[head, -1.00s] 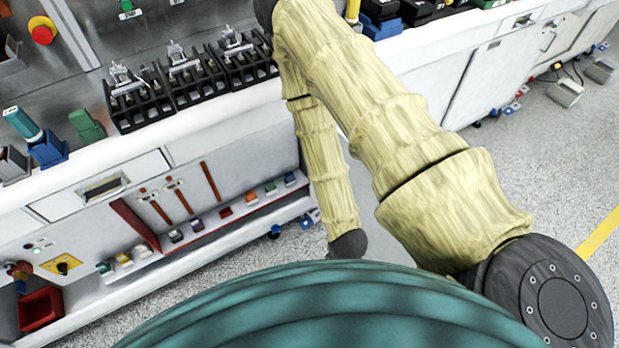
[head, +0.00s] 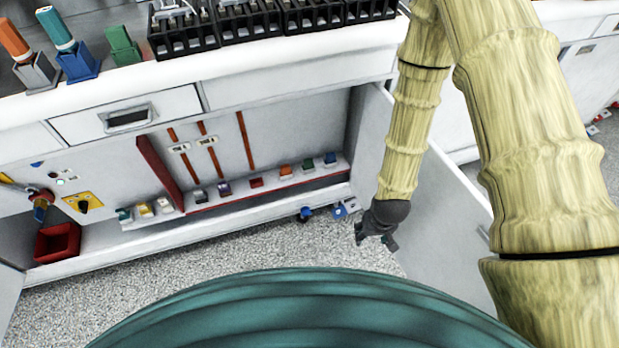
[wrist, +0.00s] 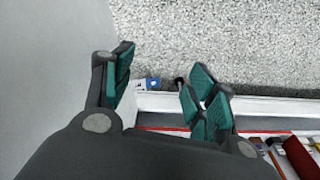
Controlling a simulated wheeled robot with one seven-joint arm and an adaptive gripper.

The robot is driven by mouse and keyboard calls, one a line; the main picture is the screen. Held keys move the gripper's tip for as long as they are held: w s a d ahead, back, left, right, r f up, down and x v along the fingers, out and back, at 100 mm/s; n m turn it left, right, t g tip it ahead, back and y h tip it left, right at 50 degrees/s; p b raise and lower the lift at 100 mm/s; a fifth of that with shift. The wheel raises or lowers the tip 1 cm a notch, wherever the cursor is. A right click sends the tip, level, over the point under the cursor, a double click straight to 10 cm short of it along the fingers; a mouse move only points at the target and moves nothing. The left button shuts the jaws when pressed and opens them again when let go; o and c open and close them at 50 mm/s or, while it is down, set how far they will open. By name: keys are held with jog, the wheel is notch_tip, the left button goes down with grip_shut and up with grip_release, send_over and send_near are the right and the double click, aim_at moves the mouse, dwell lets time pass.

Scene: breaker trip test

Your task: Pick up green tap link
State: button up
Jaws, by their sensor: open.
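Several small coloured blocks stand in a row on the low shelf of the open cabinet. A green block (head: 308,165) is near the row's right end, and another green block (head: 124,214) is at its left end. I cannot tell for sure which is the green tap link. My gripper (head: 376,238) hangs low, right of the shelf and apart from it, by the open cabinet door. In the wrist view my gripper (wrist: 162,90) is open with nothing between its fingers; neither green block can be made out clearly there.
The open cabinet door (head: 440,205) stands close to the right of my gripper. A red bin (head: 57,242) is at the lower left. Speckled floor (head: 270,245) in front is clear.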

jog(key=w+a+f+t+b, duration=0.1)
jog(key=w+a+b, duration=0.25)
jog(key=w, duration=0.25)
jog(key=w+a+f+n+b, duration=0.1)
jog(key=w+a+b, duration=0.1)
jog(key=w+b, duration=0.35)
jog(key=w+a+f+t+b, duration=0.1)
jog(key=w+a+f+b, duration=0.1)
jog(key=w+b, duration=0.35)
jog(key=n+y+b, duration=0.1)
jog(key=n+b, duration=0.1)
jog(key=b, duration=0.8)
send_near(308, 160)
jog(key=shift+t, duration=0.4)
jog(key=b+x, duration=0.1)
jog(key=x, duration=0.2)
jog(key=b+x, duration=0.2)
jog(key=x, duration=0.2)
jog(key=b+x, duration=0.2)
jog(key=x, duration=0.1)
jog(key=shift+s+f, duration=0.3)
jog(key=shift+f, duration=0.1)
jog(key=shift+r, duration=0.1)
jog(key=c, duration=1.1)
